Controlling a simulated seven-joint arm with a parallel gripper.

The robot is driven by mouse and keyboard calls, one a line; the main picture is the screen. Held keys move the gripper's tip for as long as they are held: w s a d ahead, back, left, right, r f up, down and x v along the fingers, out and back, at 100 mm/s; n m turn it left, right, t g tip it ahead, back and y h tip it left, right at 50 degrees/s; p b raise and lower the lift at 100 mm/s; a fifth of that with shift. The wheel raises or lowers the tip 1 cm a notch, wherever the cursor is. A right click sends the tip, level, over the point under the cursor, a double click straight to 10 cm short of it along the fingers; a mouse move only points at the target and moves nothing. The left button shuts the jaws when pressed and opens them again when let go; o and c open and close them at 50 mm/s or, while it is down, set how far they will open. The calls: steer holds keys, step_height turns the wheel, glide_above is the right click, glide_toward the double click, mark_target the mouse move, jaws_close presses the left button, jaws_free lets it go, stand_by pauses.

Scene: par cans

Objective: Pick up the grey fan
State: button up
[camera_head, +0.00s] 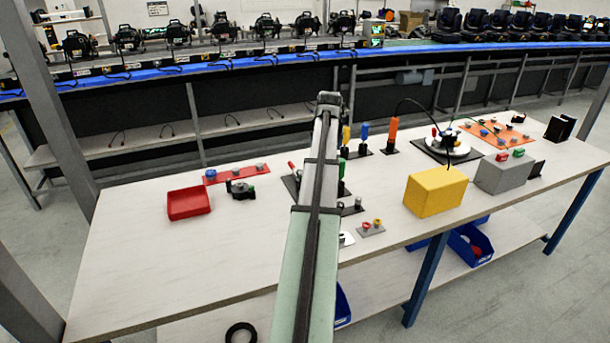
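I cannot make out for certain which thing is the grey fan. A grey box-like block (503,175) stands on the right part of the table, with small red and green pieces at its top. A small dark device (241,189) with a green end lies on the left part, right of the red tray. My arm reaches up the middle of the view over the table and hides part of the tabletop behind it. No gripper fingers can be made out.
The pale worktable (150,255) is bare at its front left. A red tray (189,203) stands at left, and a yellow block (435,192) stands left of the grey one. Upright colored tools stand behind my arm. Blue bins (466,246) sit on the lower shelf.

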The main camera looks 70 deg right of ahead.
steer(key=w+a+n+y, duration=0.1)
steer(key=w+a, duration=0.3)
steer(key=w, duration=0.1)
steer(key=shift+t, duration=0.3)
steer(key=x, duration=1.4)
steer(key=shift+s, duration=0.1)
steer(key=shift+a, duration=0.1)
steer(key=c, duration=1.1)
steer(key=shift+r, duration=6.45)
